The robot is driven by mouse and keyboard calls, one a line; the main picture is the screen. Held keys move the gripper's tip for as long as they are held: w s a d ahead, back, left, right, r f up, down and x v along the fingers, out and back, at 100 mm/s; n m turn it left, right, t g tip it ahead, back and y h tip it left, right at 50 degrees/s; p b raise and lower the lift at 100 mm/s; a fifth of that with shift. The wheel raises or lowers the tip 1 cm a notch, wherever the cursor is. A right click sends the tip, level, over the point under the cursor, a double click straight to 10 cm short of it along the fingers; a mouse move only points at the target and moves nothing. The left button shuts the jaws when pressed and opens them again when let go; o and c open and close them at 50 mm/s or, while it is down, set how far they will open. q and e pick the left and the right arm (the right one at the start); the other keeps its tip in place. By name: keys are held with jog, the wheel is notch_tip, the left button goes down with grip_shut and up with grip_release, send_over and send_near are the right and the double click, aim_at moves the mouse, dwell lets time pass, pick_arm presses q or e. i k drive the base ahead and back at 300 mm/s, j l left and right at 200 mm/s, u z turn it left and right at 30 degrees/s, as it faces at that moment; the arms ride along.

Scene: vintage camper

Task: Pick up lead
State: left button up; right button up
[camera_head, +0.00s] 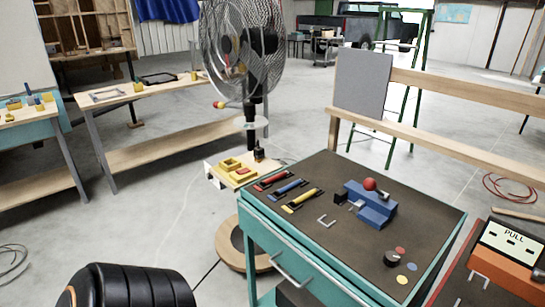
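No object is plainly marked as the lead. A loose coil of thin red cable (508,187) lies on the concrete floor at the right, and a dark cable coil (12,258) lies on the floor at the lower left. On the dark-topped teal workbench (335,240) lie a red (272,181), a blue (290,188) and a yellow (302,200) slim item with dark parts; I cannot tell what they are. Neither of my grippers is in view.
A blue vise-like block (370,205) with a red ball stands on the bench. A wire-cage fan (243,45) stands behind it. An orange box (510,258) marked PULL is at right. A wooden table (150,95) is at left. Floor between is open.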

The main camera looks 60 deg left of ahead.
aim_at(285, 189)
jog(key=u, duration=1.65)
jog(key=z, duration=0.45)
jog(key=j+z, duration=0.2)
jog(key=z, duration=0.15)
jog(key=i+j+z, duration=0.1)
jog(key=j+z, duration=0.35)
jog(key=z, duration=0.2)
jog(key=j+z, duration=0.2)
jog(key=j, duration=0.25)
jog(key=k+j+z, duration=0.2)
jog(key=j, duration=0.25)
jog(key=i, duration=0.05)
